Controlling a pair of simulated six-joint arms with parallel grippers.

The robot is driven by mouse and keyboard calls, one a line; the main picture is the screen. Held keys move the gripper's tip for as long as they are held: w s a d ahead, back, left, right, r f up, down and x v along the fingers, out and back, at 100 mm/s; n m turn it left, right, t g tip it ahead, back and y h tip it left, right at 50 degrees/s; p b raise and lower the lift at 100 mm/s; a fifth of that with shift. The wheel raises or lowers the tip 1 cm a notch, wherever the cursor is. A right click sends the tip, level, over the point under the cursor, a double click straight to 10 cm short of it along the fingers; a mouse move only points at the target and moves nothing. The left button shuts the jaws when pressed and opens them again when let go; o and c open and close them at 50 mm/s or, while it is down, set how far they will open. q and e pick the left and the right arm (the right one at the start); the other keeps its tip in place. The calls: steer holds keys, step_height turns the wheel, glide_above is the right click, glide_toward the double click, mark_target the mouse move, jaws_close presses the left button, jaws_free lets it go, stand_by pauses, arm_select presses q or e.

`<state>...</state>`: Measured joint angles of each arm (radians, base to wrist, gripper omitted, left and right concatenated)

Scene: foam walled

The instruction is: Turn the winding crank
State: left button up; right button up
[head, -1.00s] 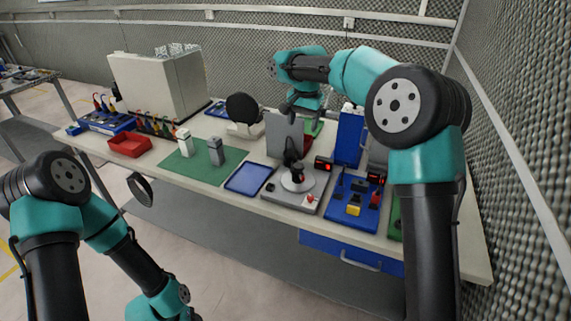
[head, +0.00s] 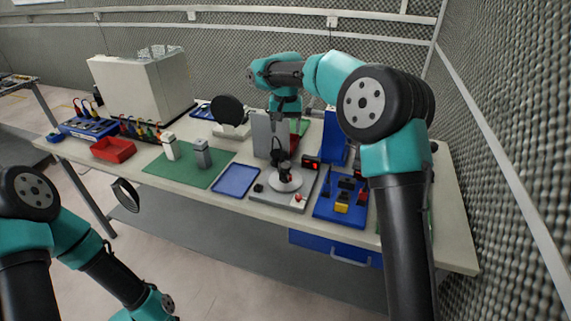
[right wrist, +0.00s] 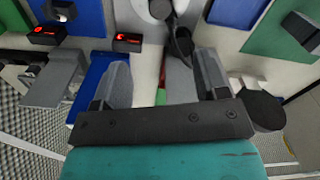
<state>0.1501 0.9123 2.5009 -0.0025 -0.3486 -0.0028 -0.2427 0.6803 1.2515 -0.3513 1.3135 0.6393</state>
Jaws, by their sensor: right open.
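A grey panel (head: 262,134) stands upright behind a flat grey base (head: 262,190) with a round white disc (head: 290,184). A dark crank-like part (head: 278,152) shows at the panel's right side, above the disc. In the right wrist view a black handle-like part (right wrist: 181,42) lies near the right finger; I cannot tell whether they touch. My right gripper (head: 286,118) points down beside the panel. In its wrist view the gripper (right wrist: 163,68) has its fingers wide apart, with nothing held between them. My left arm is low at the left, its gripper out of frame.
A blue board (head: 325,210) with coloured blocks lies right of the grey base. A blue tray (head: 236,180) and a green mat (head: 190,168) lie to its left. A tall blue box (head: 334,140) stands close behind. A black round disc (head: 227,109) stands farther back.

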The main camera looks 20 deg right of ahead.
mark_target(286, 165)
step_height(286, 165, down, 15)
stand_by(0.5)
steer(key=shift+c, duration=0.4)
steer(key=c, duration=0.8)
steer(key=shift+m, duration=0.5)
steer(key=shift+c, duration=0.2)
steer(key=shift+m, duration=2.5)
steer(key=shift+r+m, duration=0.1)
steer(key=shift+m, duration=2.8)
steer(key=shift+m, duration=0.3)
